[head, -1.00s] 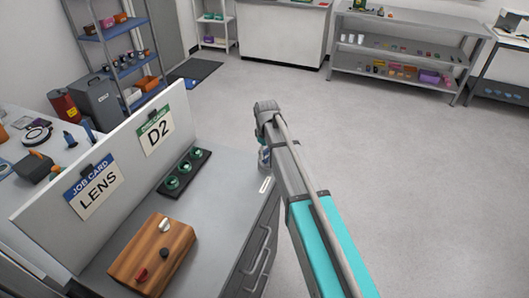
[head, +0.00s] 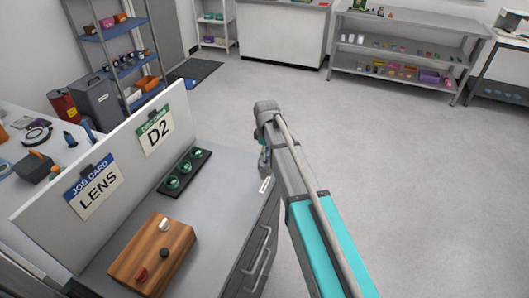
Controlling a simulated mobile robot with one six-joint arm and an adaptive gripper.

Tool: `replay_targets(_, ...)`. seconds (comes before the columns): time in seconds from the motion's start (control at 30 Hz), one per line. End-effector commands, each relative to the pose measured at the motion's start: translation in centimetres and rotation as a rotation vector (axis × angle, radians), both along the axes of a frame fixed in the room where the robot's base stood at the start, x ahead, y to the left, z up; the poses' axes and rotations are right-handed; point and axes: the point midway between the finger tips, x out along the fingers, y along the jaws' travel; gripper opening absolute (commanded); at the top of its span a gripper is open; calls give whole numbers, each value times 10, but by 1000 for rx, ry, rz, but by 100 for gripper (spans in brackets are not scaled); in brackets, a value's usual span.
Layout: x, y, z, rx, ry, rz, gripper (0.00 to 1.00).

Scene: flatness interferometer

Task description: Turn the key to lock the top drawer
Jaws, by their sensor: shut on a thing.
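The drawer cabinet stands under the grey worktop, its front turned to the right. A pale label (head: 265,185) sits near its top edge, and the drawer handles (head: 260,262) show below. My gripper (head: 264,158) reaches down at the cabinet's far front corner. Only a small part of it shows beside my arm, and its fingertips are hidden. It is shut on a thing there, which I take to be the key. The key and the lock are hidden behind my arm, so the key's angle cannot be seen.
On the worktop are a wooden block (head: 130,262) with small knobs and a black tray (head: 166,187) with several green lenses. A white panel (head: 120,155) with job cards stands behind them. The floor (head: 400,170) to the right is clear. Shelves stand at the back.

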Motion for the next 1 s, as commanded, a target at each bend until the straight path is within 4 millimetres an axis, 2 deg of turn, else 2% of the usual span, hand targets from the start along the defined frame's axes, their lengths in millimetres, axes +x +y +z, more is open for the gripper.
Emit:
replay_targets(0.17,0,0,0,1,0,126,14)
replay_targets(0.2,0,0,0,1,0,135,65)
replay_targets(0.4,0,0,0,0,0,131,100)
replay_targets(1.0,0,0,0,0,0,130,100)
